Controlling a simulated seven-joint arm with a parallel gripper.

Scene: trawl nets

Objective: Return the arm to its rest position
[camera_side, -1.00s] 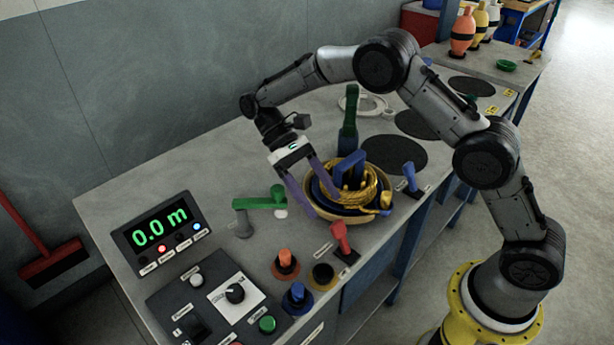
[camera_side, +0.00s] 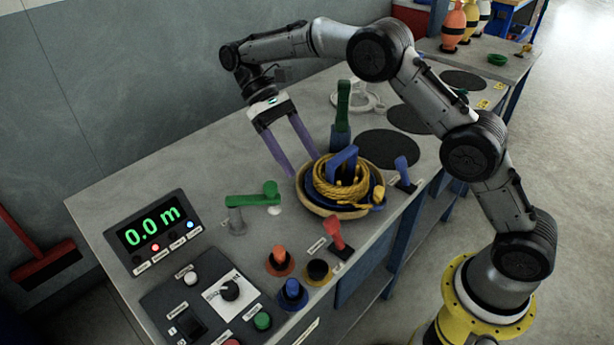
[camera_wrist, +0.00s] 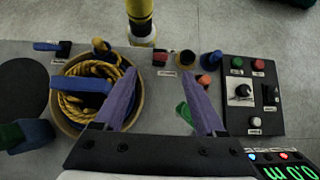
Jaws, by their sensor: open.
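My gripper (camera_side: 304,166) is open and empty, with its two purple fingers spread apart. In the side view it hangs above the bench, at the left of the round bowl (camera_side: 302,200). The bowl holds a coil of yellow rope (camera_side: 343,190) and a blue handle (camera_side: 341,163). In the wrist view the fingers (camera_wrist: 167,78) show apart with nothing between them. There the rope coil (camera_wrist: 84,90) and the bowl lie left of the fingers, with the left finger in front of the bowl's edge.
A green lever (camera_side: 255,200) stands left of the bowl, and a tall green handle on a blue base (camera_side: 341,125) behind it. A red lever (camera_side: 338,235), several knobs and a display (camera_side: 152,229) reading 0.0 m are nearby. The back left of the bench is clear.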

